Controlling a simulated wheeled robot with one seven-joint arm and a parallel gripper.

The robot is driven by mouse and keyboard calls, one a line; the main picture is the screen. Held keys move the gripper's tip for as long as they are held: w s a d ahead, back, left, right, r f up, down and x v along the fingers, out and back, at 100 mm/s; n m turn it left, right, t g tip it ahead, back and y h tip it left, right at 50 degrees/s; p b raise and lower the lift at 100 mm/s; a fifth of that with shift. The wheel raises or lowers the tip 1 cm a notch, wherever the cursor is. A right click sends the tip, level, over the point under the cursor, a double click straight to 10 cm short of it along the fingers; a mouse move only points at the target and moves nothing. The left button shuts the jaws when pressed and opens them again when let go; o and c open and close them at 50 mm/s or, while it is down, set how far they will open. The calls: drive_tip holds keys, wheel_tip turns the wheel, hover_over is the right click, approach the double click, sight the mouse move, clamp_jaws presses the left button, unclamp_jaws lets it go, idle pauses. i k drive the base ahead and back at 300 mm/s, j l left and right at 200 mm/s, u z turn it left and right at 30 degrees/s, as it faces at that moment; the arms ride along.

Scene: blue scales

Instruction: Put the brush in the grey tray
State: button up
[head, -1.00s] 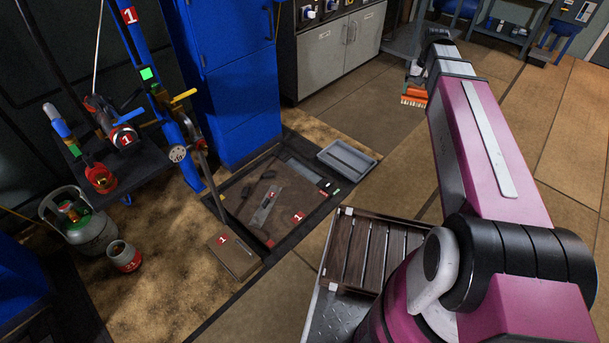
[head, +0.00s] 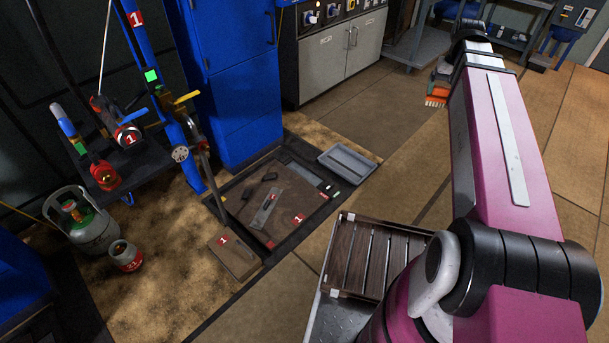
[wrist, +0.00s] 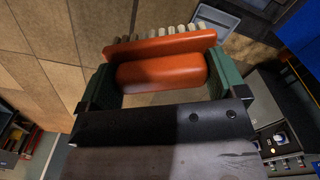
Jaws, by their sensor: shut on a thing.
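The orange brush (head: 437,100) with pale bristles hangs from my gripper (head: 441,76) in the upper right of the head view, well above the floor. In the wrist view, the brush (wrist: 160,72) lies crosswise between the green fingers of my gripper (wrist: 160,66), which is shut on it. Its bristles point to the top of that view. The grey tray (head: 347,159) lies on the floor at the far right corner of the dark framed floor mat, left of and below the brush in the head view. The tray looks empty.
The framed mat (head: 240,200) holds several small parts. A slatted wooden crate (head: 367,255) stands nearer to me. A tall blue cabinet (head: 232,85) and a grey cabinet (head: 345,55) stand behind the tray. The brown floor right of the tray is clear.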

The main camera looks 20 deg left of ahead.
sight(352, 169)
drive_tip(key=i+l+u, duration=0.3)
drive_tip(key=i+u, duration=0.2)
drive_tip(key=i+l+u, duration=0.45)
drive_tip(key=i+l, duration=0.1)
